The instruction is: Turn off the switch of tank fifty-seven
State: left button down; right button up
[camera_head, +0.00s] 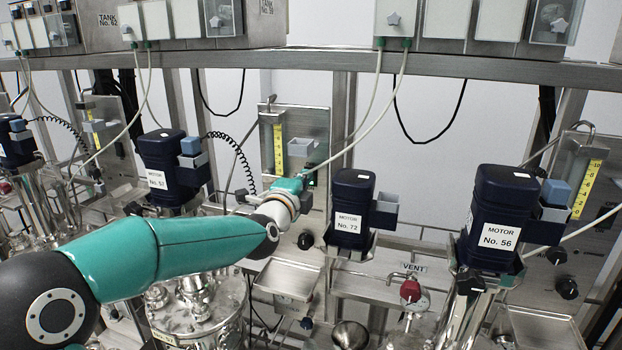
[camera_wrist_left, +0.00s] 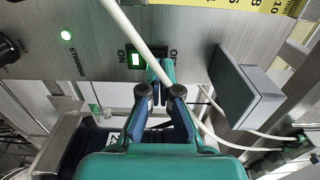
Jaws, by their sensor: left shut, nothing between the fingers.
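A green-lit rocker switch (camera_wrist_left: 137,60) sits on a steel panel (camera_wrist_left: 95,45) in the left wrist view, between ON and OFF labels. My left gripper (camera_wrist_left: 158,72) is shut and empty, its fingertips right beside the switch on its OFF side. I cannot tell whether they touch it. In the head view my left gripper (camera_head: 303,183) is at the panel (camera_head: 300,130) with the yellow scale, where it mostly hides the switch. The dark motor (camera_head: 160,150) left of this panel carries a label that seems to read No. 57. My right gripper is not in view.
Motor No. 72 (camera_head: 350,195) stands just right of my left gripper, and motor No. 56 (camera_head: 497,205) farther right. A pale cable (camera_wrist_left: 135,40) crosses close in front of the fingers. A grey block (camera_wrist_left: 242,85) sticks out beside them.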

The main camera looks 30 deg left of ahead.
pick_arm(q)
jog(key=shift+w, duration=0.25)
jog(key=shift+w+a, duration=0.15)
jog(key=shift+w, duration=0.2)
jog(key=shift+w+p, duration=0.1)
jog(key=shift+p, duration=0.2)
jog(key=shift+s, duration=0.75)
jog(key=b+v, duration=0.1)
jog(key=v, duration=0.6)
dwell(0.4)
dwell(0.4)
